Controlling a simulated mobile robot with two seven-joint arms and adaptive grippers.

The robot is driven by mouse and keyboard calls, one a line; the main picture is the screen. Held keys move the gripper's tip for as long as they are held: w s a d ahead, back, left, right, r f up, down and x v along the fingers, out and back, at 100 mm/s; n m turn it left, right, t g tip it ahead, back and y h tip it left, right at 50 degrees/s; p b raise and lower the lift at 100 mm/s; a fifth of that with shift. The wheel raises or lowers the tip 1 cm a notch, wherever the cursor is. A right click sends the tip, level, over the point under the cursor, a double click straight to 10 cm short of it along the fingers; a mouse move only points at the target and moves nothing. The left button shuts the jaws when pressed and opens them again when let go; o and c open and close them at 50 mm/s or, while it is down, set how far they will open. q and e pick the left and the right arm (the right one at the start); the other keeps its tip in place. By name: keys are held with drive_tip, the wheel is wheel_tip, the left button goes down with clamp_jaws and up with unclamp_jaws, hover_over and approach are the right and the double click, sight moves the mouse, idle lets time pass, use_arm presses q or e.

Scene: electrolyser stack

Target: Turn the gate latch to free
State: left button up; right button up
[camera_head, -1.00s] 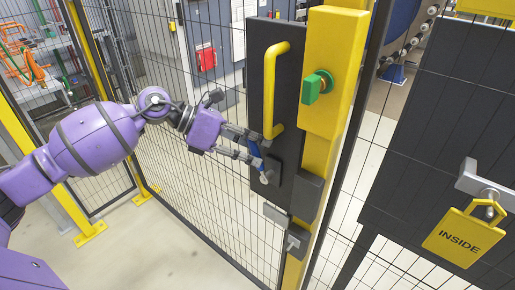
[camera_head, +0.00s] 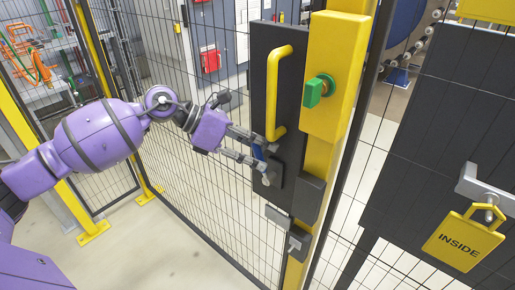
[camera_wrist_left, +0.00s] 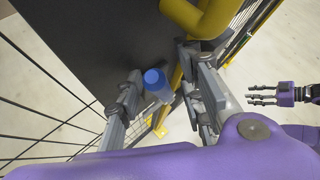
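The gate latch shows as a blue lever (camera_head: 258,154) with a pale round end, low on the gate's dark plate (camera_head: 261,75). In the left wrist view its blue round end (camera_wrist_left: 155,80) lies between my left gripper's fingers. My left gripper (camera_head: 268,159) is open, with one finger on each side of the lever. A gap shows between the lever and the right-hand finger; contact on the other side is unclear. The fingers partly hide the lever in the head view. My right gripper (camera_wrist_left: 262,95) is open and empty, at the right of the left wrist view.
A yellow D-shaped handle (camera_head: 276,90) stands just above the latch. A yellow post box (camera_head: 336,70) with a green knob (camera_head: 317,90) is to its right. Wire mesh surrounds the gate. A yellow INSIDE tag (camera_head: 462,240) hangs at right. Floor at lower left is clear.

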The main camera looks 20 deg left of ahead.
use_arm(q)
drive_tip(key=v, duration=1.2)
idle(0.3)
